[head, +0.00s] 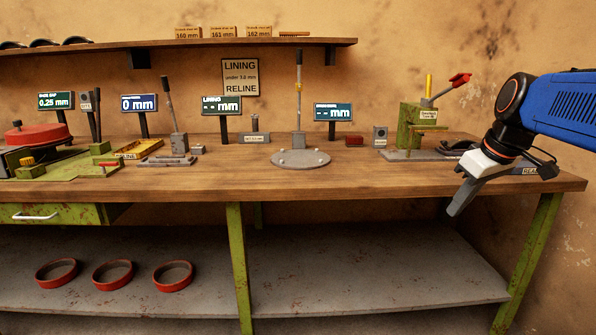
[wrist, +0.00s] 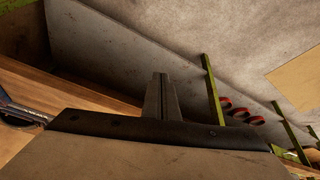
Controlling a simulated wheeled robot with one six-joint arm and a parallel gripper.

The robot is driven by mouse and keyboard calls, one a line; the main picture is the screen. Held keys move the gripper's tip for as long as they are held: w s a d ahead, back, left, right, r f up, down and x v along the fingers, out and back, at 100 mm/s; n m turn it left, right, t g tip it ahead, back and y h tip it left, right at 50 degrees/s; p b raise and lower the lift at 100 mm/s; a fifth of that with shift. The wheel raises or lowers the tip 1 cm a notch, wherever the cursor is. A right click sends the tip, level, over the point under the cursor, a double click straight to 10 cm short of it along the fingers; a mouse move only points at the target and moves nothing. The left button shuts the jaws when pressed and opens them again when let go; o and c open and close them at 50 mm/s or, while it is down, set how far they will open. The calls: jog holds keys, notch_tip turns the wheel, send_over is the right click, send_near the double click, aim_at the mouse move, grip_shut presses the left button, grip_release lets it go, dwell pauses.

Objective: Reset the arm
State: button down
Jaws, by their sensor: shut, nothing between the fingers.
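My blue arm (head: 567,108) reaches in from the right in the head view. My gripper (head: 457,206) hangs in front of the bench's right front edge, pointing down and to the left. Its fingers are together with nothing between them. In the wrist view the closed fingers (wrist: 162,98) stick up at the middle, over the floor and the lower shelf. The gripper seems apart from the bench, though it covers part of the edge and a label behind it.
The wooden bench (head: 350,178) carries a green press (head: 410,125), a round grey plate (head: 301,159) with a post, and a red drum (head: 38,135). Several small displays stand behind. Three red rings (head: 113,274) lie on the lower shelf (head: 350,275), whose right part is clear.

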jog(key=s+a+f+m, duration=0.2)
jog(key=s+a+f, duration=0.1)
jog(key=s+f, duration=0.6)
jog(key=s+a+f+m+h, duration=0.1)
jog(key=s+a+f+m, duration=0.1)
jog(key=s+f, duration=0.7)
jog(key=shift+s+a+f+m, duration=0.4)
jog(key=shift+s+a, duration=0.35)
jog(key=shift+s, duration=0.25)
